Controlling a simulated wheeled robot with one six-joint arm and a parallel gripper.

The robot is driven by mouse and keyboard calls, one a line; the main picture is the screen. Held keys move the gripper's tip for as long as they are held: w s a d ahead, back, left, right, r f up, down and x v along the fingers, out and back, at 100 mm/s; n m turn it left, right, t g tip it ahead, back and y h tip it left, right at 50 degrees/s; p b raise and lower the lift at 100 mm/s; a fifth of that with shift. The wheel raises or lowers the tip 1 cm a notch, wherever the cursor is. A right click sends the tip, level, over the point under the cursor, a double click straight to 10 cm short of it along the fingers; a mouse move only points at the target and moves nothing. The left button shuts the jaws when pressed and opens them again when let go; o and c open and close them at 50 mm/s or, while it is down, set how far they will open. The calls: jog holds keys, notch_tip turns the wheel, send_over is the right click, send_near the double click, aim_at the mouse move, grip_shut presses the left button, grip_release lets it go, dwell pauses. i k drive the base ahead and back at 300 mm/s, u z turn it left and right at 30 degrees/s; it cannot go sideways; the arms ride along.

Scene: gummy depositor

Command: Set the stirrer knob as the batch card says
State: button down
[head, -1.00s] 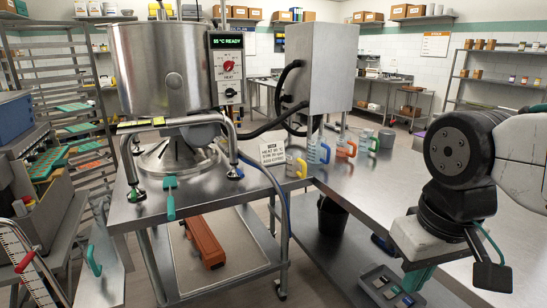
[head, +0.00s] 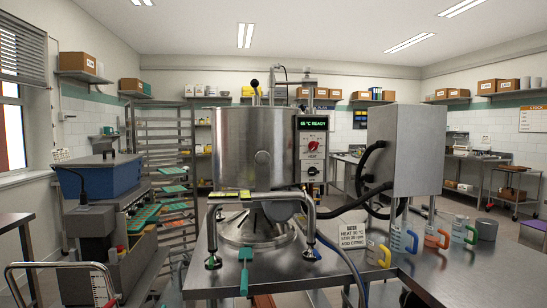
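The steel kettle (head: 245,148) stands on the steel table (head: 440,275) in the middle of the head view. Its control panel (head: 322,145) is on the kettle's right side, under a green-lit display (head: 312,124) that ends in "READY". A red knob (head: 313,146) sits above the word HEAT. A smaller black knob (head: 312,171) sits below that word; its label and setting are too small to read. The batch card (head: 352,235) stands upright on the table and has a HEAT line, a STIR line and an ADD line; the figures are hard to read. My gripper is out of view.
A blue-topped machine (head: 98,178) is at left. The table's front right is clear.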

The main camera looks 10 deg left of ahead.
aim_at(312, 170)
jog(key=u, duration=1.5)
jog(key=i, duration=1.05)
jog(key=z, duration=2.15)
